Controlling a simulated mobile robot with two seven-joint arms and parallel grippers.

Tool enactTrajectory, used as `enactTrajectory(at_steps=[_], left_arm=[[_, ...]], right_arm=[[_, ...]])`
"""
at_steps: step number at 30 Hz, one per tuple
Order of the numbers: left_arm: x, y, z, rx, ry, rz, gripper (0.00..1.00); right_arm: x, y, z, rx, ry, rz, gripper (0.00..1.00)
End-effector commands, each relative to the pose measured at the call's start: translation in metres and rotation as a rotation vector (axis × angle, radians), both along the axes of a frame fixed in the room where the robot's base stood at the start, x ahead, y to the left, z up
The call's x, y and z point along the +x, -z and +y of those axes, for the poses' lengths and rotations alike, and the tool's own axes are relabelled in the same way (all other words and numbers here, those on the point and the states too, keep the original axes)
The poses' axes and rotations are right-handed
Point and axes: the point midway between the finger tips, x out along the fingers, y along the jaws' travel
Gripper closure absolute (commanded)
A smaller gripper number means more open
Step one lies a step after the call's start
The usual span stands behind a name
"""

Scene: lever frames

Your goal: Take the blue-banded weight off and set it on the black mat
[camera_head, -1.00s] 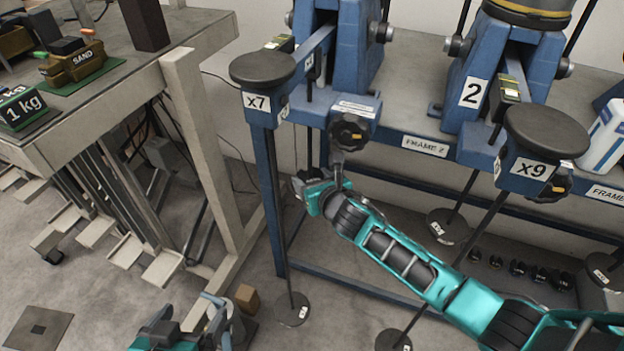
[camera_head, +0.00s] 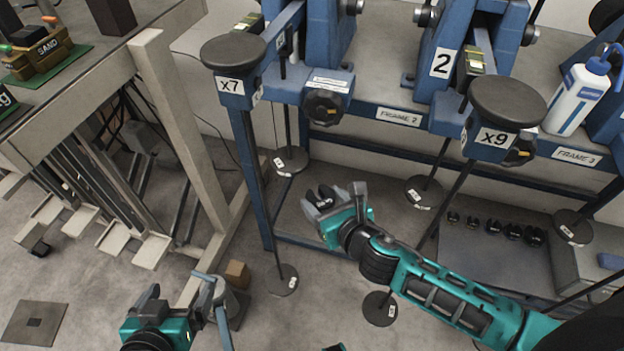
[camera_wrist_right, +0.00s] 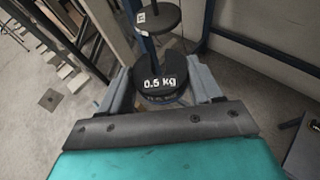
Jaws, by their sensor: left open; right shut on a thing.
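My right gripper (camera_head: 328,200) is shut on a small black weight (camera_head: 322,196), held in the air in front of frame 2. In the right wrist view the weight (camera_wrist_right: 160,77) sits between both fingers and reads 0.5 kg. A bluish strip shows at its lower edge; the full band is not clear. My left gripper (camera_head: 185,312) is open and empty at the bottom left. A dark panel (camera_head: 480,262) low under the frames bears a row of small black weights; I cannot tell whether it is the black mat.
Disc hangers (camera_head: 290,160) hang on thin rods around the gripper. A workbench (camera_head: 110,85) stands left. A brown block (camera_head: 237,273) is near my left gripper.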

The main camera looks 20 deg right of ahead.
Motion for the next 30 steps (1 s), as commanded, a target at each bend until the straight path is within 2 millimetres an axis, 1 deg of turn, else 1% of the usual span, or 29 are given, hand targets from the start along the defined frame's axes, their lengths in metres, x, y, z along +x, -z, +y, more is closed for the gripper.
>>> enactTrajectory(at_steps=[1,3,9,30], left_arm=[[-0.001,0.0,0.001,0.001,-0.001,0.002,0.04],[-0.002,0.001,0.001,0.001,-0.001,0.004,0.04],[-0.004,0.002,0.001,0.002,-0.001,0.009,0.04],[-0.001,-0.012,0.002,0.007,0.002,0.0,0.04]], right_arm=[[-0.008,-0.002,-0.001,0.002,-0.001,-0.003,0.76],[-0.015,-0.001,-0.003,0.001,-0.001,-0.003,0.76],[-0.027,-0.003,-0.005,0.001,-0.001,-0.005,0.76],[-0.029,-0.011,-0.005,0.001,-0.001,-0.005,0.76]])
